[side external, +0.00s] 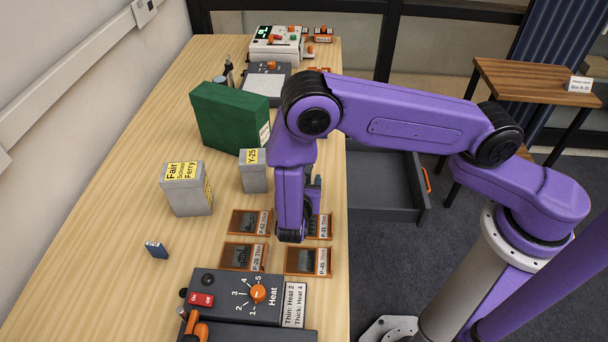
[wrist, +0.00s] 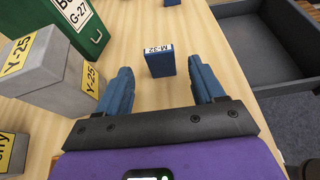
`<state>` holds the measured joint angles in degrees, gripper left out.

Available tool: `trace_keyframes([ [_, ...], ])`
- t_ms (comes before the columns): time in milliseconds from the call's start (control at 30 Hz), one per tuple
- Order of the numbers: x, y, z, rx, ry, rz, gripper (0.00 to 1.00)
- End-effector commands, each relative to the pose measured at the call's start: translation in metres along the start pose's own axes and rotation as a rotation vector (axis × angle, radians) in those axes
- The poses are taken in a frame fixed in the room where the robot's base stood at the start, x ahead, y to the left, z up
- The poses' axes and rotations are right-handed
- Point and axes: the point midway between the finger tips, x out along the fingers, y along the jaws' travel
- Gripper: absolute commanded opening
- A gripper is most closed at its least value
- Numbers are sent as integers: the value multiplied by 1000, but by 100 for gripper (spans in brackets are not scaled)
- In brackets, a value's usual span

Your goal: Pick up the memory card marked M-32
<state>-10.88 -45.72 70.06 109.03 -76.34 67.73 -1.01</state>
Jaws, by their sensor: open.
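The memory card (wrist: 160,64) is a small dark blue block with a white label reading M-32 on its top edge. In the wrist view it stands on the wooden table, ahead of my gripper (wrist: 160,80) and in line with the gap between its blue fingers. My gripper is open with nothing held, and the card appears apart from both fingers. In the side view my purple arm hides the fingers. A small blue piece beside the arm there could be the card or a finger; I cannot tell.
A grey Y-25 box (wrist: 58,65) and a green G-27 box (wrist: 70,22) stand left of the fingers. An open drawer (side external: 385,190) juts from the table's right edge.

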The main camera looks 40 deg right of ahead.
Motion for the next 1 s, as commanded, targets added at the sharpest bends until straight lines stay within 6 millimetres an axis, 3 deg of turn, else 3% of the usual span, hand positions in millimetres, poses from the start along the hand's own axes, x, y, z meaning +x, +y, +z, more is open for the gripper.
trace_keyframes([
  [267, 21, 0, 1, 1, 0, -2, 68],
  [600, 63, -2, 3, 2, 0, -2, 68],
  [933, 69, -1, 3, 1, 0, 0, 68],
  [1000, 68, -1, 3, 1, 0, 0, 45],
])
